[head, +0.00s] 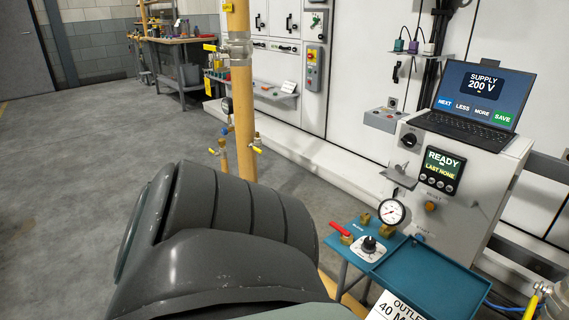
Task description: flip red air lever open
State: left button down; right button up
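The red lever (341,229) sits on a brass valve body at the left end of the small blue-green table (352,253). It slopes up to the left from the brass body (347,239). A black knob on a white plate (370,246) is just right of it, and a round pressure gauge (391,212) stands behind. A large dark grey arm link of mine fills the lower middle, left of the lever. No gripper fingers show in the head view, so neither gripper's place relative to the lever can be told.
A white cabinet (480,190) with a READY display (440,171) and an open laptop (481,97) stands behind the table. A blue-green tray (430,280) lies at right. A yellow vertical pipe (243,110) rises behind my arm. The grey floor (90,180) at left is clear.

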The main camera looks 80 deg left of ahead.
aim_at(346, 234)
jog(key=u, duration=0.45)
jog(key=j+u, duration=0.15)
jog(key=u, duration=0.25)
jog(key=j+u, duration=0.1)
jog(key=u, duration=1.15)
jog(key=i+l, duration=0.05)
jog(key=l, duration=0.05)
